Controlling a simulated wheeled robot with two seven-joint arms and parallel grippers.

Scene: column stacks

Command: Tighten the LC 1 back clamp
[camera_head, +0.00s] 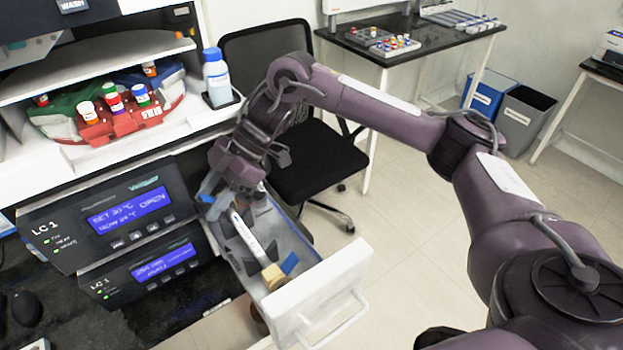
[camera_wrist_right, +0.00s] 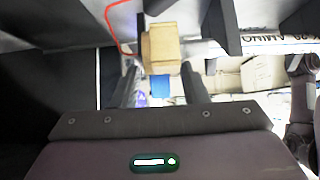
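The open drawer (camera_head: 318,292) of the LC 1 unit (camera_head: 125,215) holds a white column (camera_head: 247,235) lying lengthwise, with dark clamp parts (camera_head: 236,250) beside it. A tan block (camera_head: 272,276) and a blue piece (camera_head: 289,263) sit toward the drawer's front. Blue parts (camera_head: 209,186) show at the drawer's back, close to my right gripper (camera_head: 228,192), which partly hides that area. In the right wrist view, the gripper's fingers (camera_wrist_right: 160,88) stand apart, with a tan block (camera_wrist_right: 160,48) and a blue piece (camera_wrist_right: 160,86) seen beyond them. I cannot tell whether they touch a clamp. My left gripper is out of view.
A second LC 1 unit (camera_head: 150,272) sits below the first. A red tube (camera_wrist_right: 112,28) shows in the wrist view. A shelf with a red vial rack (camera_head: 125,122) and a blue-capped bottle (camera_head: 216,78) is above.

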